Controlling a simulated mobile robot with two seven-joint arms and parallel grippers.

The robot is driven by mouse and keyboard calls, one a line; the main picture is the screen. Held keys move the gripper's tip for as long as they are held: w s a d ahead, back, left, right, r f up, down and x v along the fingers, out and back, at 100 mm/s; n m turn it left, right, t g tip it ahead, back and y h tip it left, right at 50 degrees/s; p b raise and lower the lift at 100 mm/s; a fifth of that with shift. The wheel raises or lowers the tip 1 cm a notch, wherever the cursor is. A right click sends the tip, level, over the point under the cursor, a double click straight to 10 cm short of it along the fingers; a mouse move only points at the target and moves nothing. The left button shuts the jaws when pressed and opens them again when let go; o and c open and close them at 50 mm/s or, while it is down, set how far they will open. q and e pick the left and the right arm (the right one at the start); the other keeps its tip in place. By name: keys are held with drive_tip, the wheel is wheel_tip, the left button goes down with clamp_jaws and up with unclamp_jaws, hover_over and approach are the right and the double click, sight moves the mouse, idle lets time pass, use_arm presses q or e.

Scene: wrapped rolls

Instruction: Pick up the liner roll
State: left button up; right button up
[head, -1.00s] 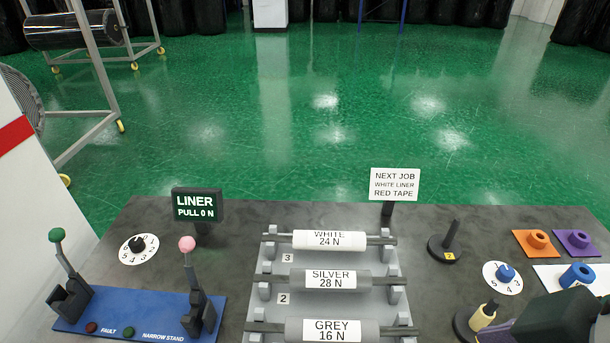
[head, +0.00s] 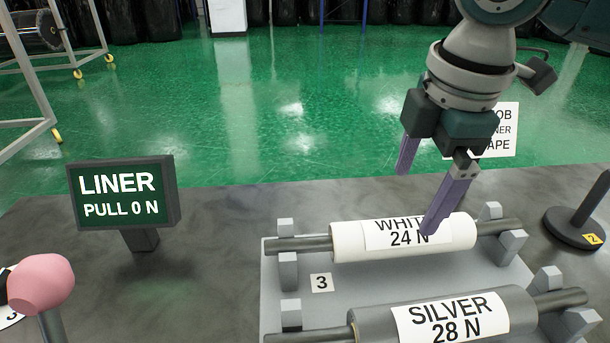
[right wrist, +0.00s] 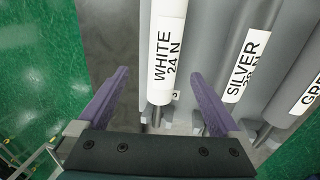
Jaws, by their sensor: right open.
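The white liner roll (head: 350,241), labelled "WHITE 24 N", lies on its dark bar in the top slot of the grey rack (head: 275,322), next to the tag 3. My right gripper (head: 418,203) is open above this roll, its purple fingers pointing down. One finger overlaps the label's right part in the head view; the other is beyond the roll. In the right wrist view the white roll (right wrist: 165,45) shows between the two spread fingers (right wrist: 160,74), with nothing held. Whether a finger touches the roll I cannot tell. My left gripper is out of view.
The silver roll (head: 380,322), labelled 28 N, lies just in front on the same rack. The liner display (head: 121,195) reads "PULL 0 N". A job sign (head: 497,140) stands behind my gripper, partly hidden. A post (head: 590,205) is at right, a pink knob (head: 42,283) at left.

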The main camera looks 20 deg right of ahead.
sight(404, 226)
wheel_tip(404, 226, down, 4)
drive_tip(key=shift+w+d+r, duration=0.1)
drive_tip(key=shift+d, duration=0.05)
drive_tip(key=f, duration=0.3)
drive_tip(key=f+b, duration=0.1)
drive_tip(key=f, duration=0.1)
drive_tip(key=shift+w+f, duration=0.25)
drive_tip(key=shift+w, duration=0.15)
clamp_jaws()
idle(0.3)
drive_tip(key=shift+r, duration=0.1)
